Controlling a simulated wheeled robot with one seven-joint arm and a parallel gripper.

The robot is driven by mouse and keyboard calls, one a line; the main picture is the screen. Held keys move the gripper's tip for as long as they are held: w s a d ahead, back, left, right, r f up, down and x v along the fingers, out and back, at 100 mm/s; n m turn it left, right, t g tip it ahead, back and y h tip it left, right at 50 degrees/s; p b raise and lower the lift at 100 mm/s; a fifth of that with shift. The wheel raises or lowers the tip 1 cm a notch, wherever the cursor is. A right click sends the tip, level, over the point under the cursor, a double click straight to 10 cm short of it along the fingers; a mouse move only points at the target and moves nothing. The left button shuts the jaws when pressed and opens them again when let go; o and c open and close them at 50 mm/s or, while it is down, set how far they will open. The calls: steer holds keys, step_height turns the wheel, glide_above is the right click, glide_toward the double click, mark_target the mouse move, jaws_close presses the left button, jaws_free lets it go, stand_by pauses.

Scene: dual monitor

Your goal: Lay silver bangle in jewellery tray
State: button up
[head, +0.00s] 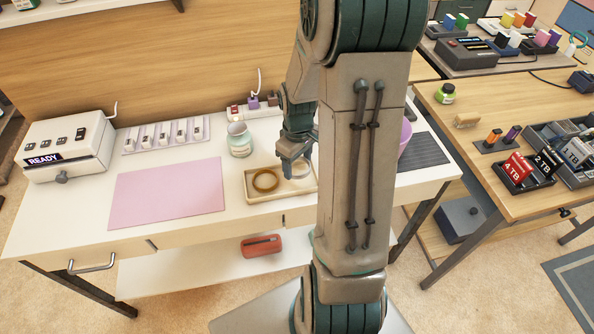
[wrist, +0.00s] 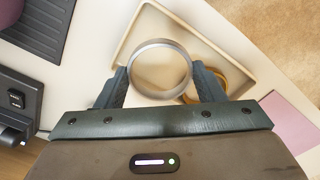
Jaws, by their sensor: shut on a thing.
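The silver bangle (wrist: 188,68) is between my gripper's two fingers (wrist: 160,88) in the wrist view, pressed from both sides across its width. In the head view my gripper (head: 295,163) points down over the right part of the jewellery tray, and the silver bangle (head: 301,172) shows just below the fingers. The jewellery tray (head: 284,196) is a shallow pale wooden box; its rim (wrist: 131,28) shows in the wrist view. I cannot tell whether the bangle touches the tray floor. A gold bangle (head: 266,189) lies in the tray's left part, partly hidden in the wrist view.
A pale jar (head: 239,141) stands behind the tray. A pink mat (head: 168,193) lies to the left. A purple container (head: 405,137) and a dark ribbed mat (head: 424,152) are to the right, partly behind my arm. The tray sits near the white table's front edge.

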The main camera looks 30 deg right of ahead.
mark_target(298, 172)
steer(key=shift+f, duration=2.05)
steer(key=shift+f, duration=0.1)
steer(key=shift+f+b, duration=0.15)
steer(key=shift+b, duration=0.25)
steer(key=o, duration=0.7)
step_height(298, 172, up, 12)
steer(key=p, duration=0.2)
steer(key=s+a+r+m+t, duration=0.1)
steer(key=s+a+r, duration=0.2)
steer(key=s+a, duration=0.1)
steer(key=s+a+r+m, duration=0.2)
steer(key=s+a+r, duration=0.1)
steer(key=s+a, duration=0.1)
steer(key=s+a+r+m+t, duration=0.1)
steer(key=s+a+r, duration=0.2)
steer(key=s+a, duration=0.1)
steer(key=shift+a+r+m+t, duration=0.15)
steer(key=shift+r+m+t, duration=0.15)
steer(key=shift+r, duration=0.1)
